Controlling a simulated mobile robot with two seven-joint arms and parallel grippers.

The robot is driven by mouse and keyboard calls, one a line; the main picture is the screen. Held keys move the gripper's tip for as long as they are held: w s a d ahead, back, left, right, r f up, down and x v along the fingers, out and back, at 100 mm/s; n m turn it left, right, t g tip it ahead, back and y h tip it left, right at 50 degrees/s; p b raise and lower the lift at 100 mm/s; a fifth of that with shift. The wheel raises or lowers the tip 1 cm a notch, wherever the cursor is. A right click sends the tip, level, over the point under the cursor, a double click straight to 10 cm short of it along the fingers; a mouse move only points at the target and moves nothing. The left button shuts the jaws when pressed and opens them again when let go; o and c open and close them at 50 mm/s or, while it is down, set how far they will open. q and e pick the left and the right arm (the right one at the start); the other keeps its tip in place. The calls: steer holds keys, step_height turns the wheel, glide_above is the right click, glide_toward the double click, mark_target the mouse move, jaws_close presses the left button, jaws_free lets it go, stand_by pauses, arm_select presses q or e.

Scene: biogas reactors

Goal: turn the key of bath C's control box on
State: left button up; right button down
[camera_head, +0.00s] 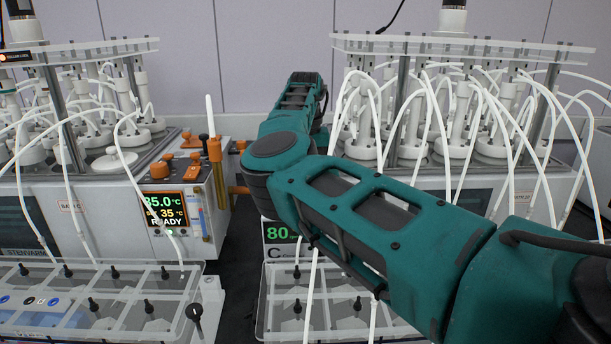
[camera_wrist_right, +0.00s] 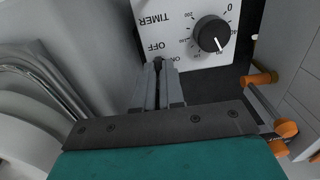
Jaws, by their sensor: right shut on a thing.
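In the right wrist view, my right gripper (camera_wrist_right: 158,70) is shut at the white control box panel (camera_wrist_right: 182,50), its tips beside the OFF and ON labels. The key is mostly hidden between the fingertips; only a small dark bit shows there, so its exact angle cannot be told. The panel appears upside down and carries a TIMER label and a black dial knob (camera_wrist_right: 211,35) with a white pointer line. In the head view my right arm reaches in from the right, and its gripper and the control box are hidden. My left gripper is not in view.
The left bath (camera_head: 120,205) has a lit display (camera_head: 166,208) reading 35.0 °C and READY. Another green display (camera_head: 281,232) shows 80, partly behind my arm. Clear trays (camera_head: 90,300) stand in front. Tubes hang around my arm. Orange-capped fittings (camera_wrist_right: 285,129) lie right of my gripper.

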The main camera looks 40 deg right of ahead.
steer(key=shift+m, duration=0.3)
steer(key=m, duration=0.3)
steer(key=shift+m, duration=0.4)
steer(key=m, duration=0.4)
steer(key=shift+s+m, duration=0.1)
steer(key=shift+m, duration=0.2)
steer(key=m, duration=0.8)
steer(key=shift+m, duration=0.3)
steer(key=c, duration=1.2)
jaws_free()
steer(key=shift+c, duration=0.2)
